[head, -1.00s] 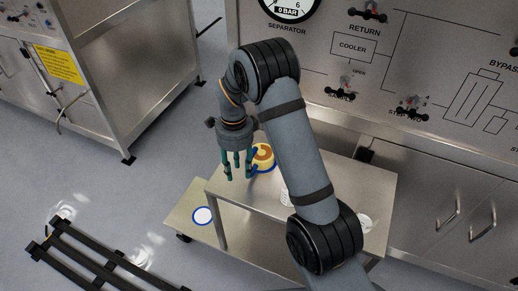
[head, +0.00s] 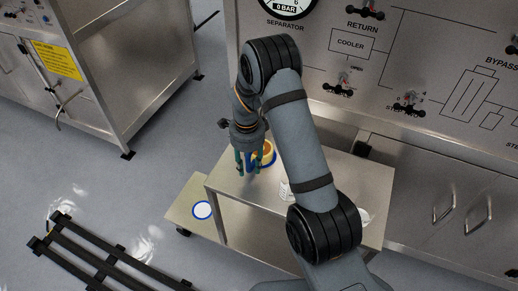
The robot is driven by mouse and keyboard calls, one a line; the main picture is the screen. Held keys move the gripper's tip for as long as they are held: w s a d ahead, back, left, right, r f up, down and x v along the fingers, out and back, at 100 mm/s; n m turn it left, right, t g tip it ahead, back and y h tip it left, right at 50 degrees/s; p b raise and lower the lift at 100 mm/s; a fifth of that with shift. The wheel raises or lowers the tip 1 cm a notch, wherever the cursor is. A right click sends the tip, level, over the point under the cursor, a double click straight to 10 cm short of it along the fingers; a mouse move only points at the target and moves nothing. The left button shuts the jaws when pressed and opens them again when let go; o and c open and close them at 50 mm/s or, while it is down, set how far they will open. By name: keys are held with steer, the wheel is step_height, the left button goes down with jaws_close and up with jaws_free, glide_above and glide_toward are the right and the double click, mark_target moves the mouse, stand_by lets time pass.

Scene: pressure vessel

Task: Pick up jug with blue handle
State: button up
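The jug (head: 268,147) is yellow-orange with blue parts. It stands on the steel table near its back left edge, partly hidden behind my gripper and forearm. My gripper (head: 249,172) points down in front of the jug's left side, with its teal fingers spread apart. Blue beside the fingers looks like the jug's handle. I cannot tell whether the handle lies between the fingers or whether they touch it.
The steel table (head: 235,205) also bears white items (head: 284,190) partly hidden by my arm. A white disc with a blue rim (head: 202,210) lies on a lower shelf (head: 180,207). The control panel (head: 430,60) stands behind. A black rack (head: 95,255) lies lower left.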

jaws_close()
stand_by(0.6)
